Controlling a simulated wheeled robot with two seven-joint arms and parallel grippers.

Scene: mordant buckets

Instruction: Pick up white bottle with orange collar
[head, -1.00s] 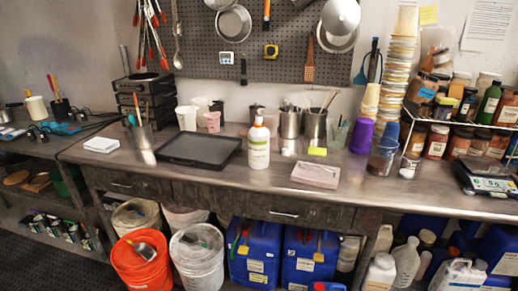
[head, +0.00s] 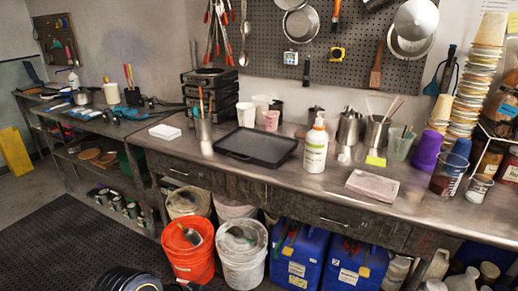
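The white bottle with an orange collar (head: 316,150) stands upright on the metal workbench (head: 270,182), just right of the black tray (head: 256,147). It has a pale pump top and a label with a green band. Nothing covers its front. Neither of my grippers is in the head view, and nothing is seen touching the bottle.
A pink-grey slab (head: 372,186) lies right of the bottle. Metal canisters (head: 349,130) with tools stand behind it to the right. An orange bucket (head: 188,250), a white bucket (head: 241,252) and blue jugs (head: 298,256) sit below the bench. Open floor (head: 70,245) lies at left.

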